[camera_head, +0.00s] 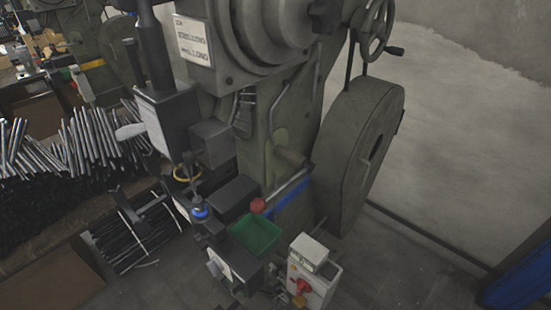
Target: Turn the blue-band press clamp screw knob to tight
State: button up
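A large grey-green press (265,85) fills the middle of the view. A blue band (292,203) runs across its lower body. A red ball-shaped knob (258,205) shows beside the band, just above a green tray (257,236). A small dark round part with a blue ring (200,213) stands left of the tray. Below it is a dark block with a pale plate and a small light grey piece (215,267). I cannot tell which of these is the clamp screw knob, nor how it is turned. I cannot make out my gripper in this view.
A white control box (313,268) with a red rotary switch stands at the lower right of the press. A large flywheel (365,150) and a handwheel (375,25) are on its right side. Metal rods (90,140) are heaped at the left. Floor at the lower right is clear.

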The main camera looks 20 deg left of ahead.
aim_at(200, 241)
jog(key=u, duration=1.6)
